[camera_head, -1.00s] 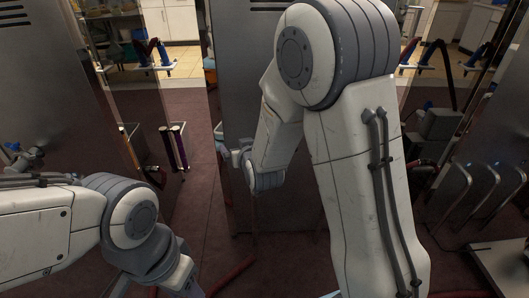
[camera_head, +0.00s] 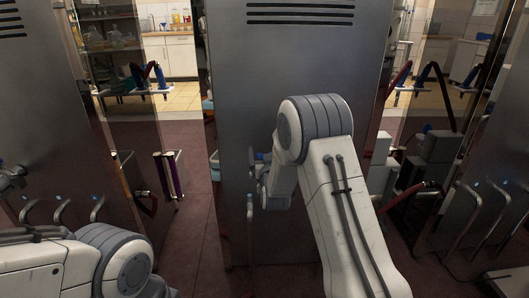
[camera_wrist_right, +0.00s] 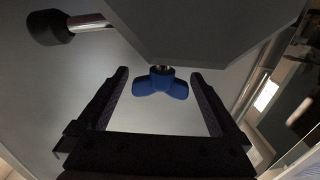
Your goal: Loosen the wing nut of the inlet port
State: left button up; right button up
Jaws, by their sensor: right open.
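A blue wing nut (camera_wrist_right: 160,84) with two rounded lobes sits on a short metal stem under a grey block (camera_wrist_right: 205,30) in the right wrist view. My right gripper (camera_wrist_right: 158,76) is open, with one dark finger on each side of the wing nut. There is a clear gap on both sides and the fingers do not appear to touch it. In the head view my right arm reaches to the left part of the middle metal cabinet, and its own links hide most of the gripper.
The tall metal cabinet (camera_head: 305,60) stands straight ahead, with a vertical bar handle (camera_head: 250,228) below my right wrist. A black knob on a metal rod (camera_wrist_right: 50,27) juts out at upper left in the wrist view. Dark red floor (camera_head: 190,240) lies open left of the cabinet.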

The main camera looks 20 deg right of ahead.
jog(key=shift+x, duration=0.8)
jog(key=c, duration=1.3)
